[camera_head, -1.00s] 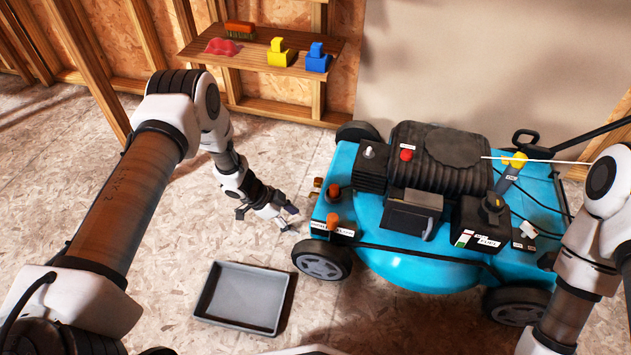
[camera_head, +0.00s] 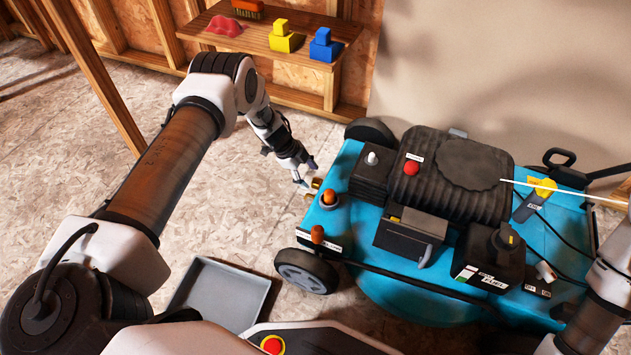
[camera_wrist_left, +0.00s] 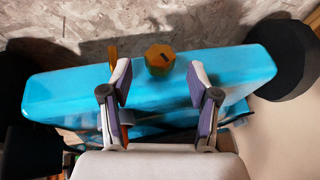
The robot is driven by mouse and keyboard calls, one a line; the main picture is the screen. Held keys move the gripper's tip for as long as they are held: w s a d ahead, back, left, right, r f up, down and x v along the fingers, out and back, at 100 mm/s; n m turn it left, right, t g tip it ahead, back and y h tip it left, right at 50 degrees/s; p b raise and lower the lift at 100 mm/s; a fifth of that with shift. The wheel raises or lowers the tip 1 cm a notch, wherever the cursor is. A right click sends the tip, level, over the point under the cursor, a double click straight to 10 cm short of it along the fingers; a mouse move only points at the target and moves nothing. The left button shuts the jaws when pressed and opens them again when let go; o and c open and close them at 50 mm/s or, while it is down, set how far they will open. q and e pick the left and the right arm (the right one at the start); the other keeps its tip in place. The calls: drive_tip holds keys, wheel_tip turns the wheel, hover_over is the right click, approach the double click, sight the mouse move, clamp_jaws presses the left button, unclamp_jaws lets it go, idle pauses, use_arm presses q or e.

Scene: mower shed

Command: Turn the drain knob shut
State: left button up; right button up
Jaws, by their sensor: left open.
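The drain knob appears to be the brass, many-sided knob with a dark mark on its face, on the blue mower's side (camera_wrist_left: 160,60). In the head view, small brass fittings (camera_head: 316,183) show on the mower's left edge, partly beside my fingers. My left gripper (camera_head: 304,176) is close to that edge, its fingers apart. In the left wrist view, the open fingers of my left gripper (camera_wrist_left: 160,82) stand either side of the knob's line, with nothing between the pads. My right gripper is out of view.
The blue mower (camera_head: 390,285) has orange caps (camera_head: 329,197) near the fittings and a wheel (camera_head: 306,270) below. A grey tray (camera_head: 225,292) lies on the floor. A wooden shelf (camera_head: 255,40) holds colored blocks.

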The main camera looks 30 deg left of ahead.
sight(312, 182)
use_arm(q)
drive_tip(key=b+x, duration=0.1)
drive_tip(key=x, duration=0.2)
drive_tip(key=shift+d+f, duration=0.1)
drive_tip(key=shift+f, duration=0.25)
drive_tip(key=shift+r, duration=0.1)
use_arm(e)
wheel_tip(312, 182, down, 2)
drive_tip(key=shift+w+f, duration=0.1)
use_arm(q)
drive_tip(key=c, duration=1.2)
drive_tip(key=shift+o, duration=0.2)
drive_tip(key=shift+d+r+t+p, duration=0.1)
drive_tip(key=shift+r+t+p, duration=0.15)
drive_tip(key=shift+p, duration=0.2)
drive_tip(key=t+p, duration=0.1)
drive_tip(key=p, duration=0.1)
drive_tip(key=t+p, duration=0.2)
drive_tip(key=shift+s+f+m, duration=0.15)
drive_tip(key=shift+s+m, duration=0.2)
drive_tip(key=shift+m, duration=0.05)
drive_tip(key=shift+t+p, duration=0.35)
drive_tip(key=shift+p, duration=0.05)
drive_tip(key=shift+f, duration=0.2)
drive_tip(key=shift+w, duration=0.1)
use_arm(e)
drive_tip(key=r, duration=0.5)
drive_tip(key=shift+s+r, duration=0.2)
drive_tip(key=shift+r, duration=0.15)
